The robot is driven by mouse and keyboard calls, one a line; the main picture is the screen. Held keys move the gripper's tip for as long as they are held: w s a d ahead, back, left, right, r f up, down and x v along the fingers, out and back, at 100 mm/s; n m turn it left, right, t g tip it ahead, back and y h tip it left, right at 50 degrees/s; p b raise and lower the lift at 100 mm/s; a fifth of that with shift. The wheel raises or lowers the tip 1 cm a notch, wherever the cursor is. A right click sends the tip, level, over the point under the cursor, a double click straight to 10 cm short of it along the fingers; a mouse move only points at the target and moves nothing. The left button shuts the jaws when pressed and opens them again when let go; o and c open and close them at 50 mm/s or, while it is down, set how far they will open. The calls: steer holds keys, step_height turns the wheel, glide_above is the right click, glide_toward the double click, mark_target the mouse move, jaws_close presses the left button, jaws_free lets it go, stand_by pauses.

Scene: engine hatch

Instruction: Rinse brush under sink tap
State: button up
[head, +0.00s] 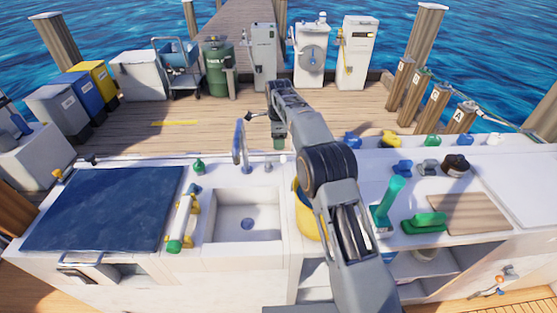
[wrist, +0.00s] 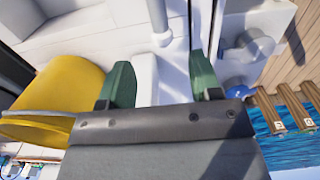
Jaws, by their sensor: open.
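The sink (head: 262,208) is a white square basin in the counter, with a dark drain. The grey curved tap (head: 240,145) stands at its back edge; no water shows. A low green brush-like thing (head: 425,220) lies on the right counter, and a green upright-handled thing (head: 388,203) stands left of it. I cannot tell which is the brush. My gripper (head: 279,143) is behind the counter's back edge, right of the tap and far from both green things. In the wrist view its green fingers (wrist: 160,80) are apart with nothing held between them.
A yellow bucket (wrist: 55,85) is right of the sink in the head view, partly behind my arm. A dark blue panel (head: 105,210) and a white roll-like thing (head: 182,218) lie left of the sink. A wooden board (head: 470,213) lies at right.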

step_height(320, 180, down, 9)
steer(key=shift+r, duration=0.15)
steer(key=shift+c, duration=0.2)
jaws_close()
stand_by(0.6)
